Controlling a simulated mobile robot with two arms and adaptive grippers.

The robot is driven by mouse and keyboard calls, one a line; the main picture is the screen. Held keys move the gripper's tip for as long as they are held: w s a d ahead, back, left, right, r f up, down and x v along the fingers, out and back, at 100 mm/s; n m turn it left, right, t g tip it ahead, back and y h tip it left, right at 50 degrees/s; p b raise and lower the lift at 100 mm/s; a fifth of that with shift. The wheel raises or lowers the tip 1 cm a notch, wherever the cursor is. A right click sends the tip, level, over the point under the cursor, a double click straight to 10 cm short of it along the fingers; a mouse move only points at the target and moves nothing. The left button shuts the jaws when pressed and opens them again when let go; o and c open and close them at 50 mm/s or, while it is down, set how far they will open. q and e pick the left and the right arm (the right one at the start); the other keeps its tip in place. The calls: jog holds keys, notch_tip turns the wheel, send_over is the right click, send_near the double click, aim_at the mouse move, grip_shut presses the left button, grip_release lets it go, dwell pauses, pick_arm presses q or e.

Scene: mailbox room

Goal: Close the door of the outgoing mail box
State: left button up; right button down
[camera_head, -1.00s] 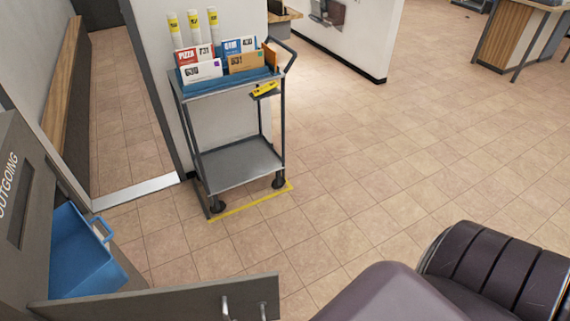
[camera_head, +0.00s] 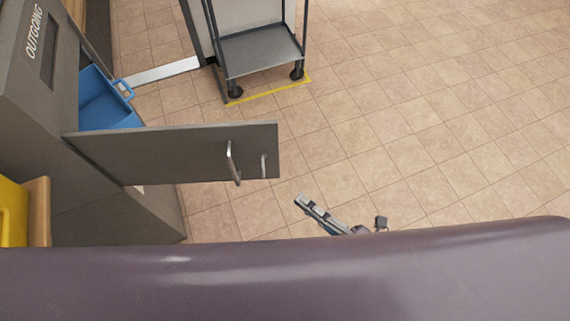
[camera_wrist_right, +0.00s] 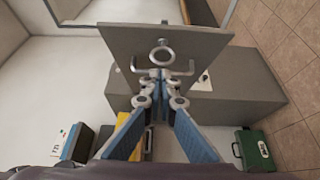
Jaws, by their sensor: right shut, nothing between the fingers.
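The grey outgoing mail box (camera_head: 30,105) stands at the left, marked OUTGOING, with its door (camera_head: 185,158) swung wide open to the right. The door carries two metal handles, a longer one (camera_head: 232,163) and a shorter one near its free edge. A blue bin (camera_head: 95,100) sits in the open box. My right gripper (camera_head: 304,203) is below and right of the door's free edge, shut and empty, partly hidden by my own body. In the wrist view the gripper (camera_wrist_right: 161,76) points at the door panel (camera_wrist_right: 150,40); contact cannot be told. My left gripper is out of view.
A grey cart (camera_head: 260,48) stands behind the door, within yellow floor tape. A yellow object (camera_head: 12,212) and a wooden edge are at the lower left. In the wrist view a green case (camera_wrist_right: 253,150) lies at the lower right. Tiled floor to the right is clear.

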aim_at(264, 155)
jog(key=shift+w+d+p+x, duration=0.35)
jog(key=shift+p+x, duration=0.05)
jog(key=shift+x, duration=1.55)
jog(key=shift+w+d+p+x, duration=0.35)
jog(key=shift+x, duration=1.6)
jog(key=shift+w+d+p+x, duration=0.3)
jog(key=shift+w+p+x, duration=0.1)
jog(key=shift+x, duration=1.55)
jog(key=shift+d, duration=0.1)
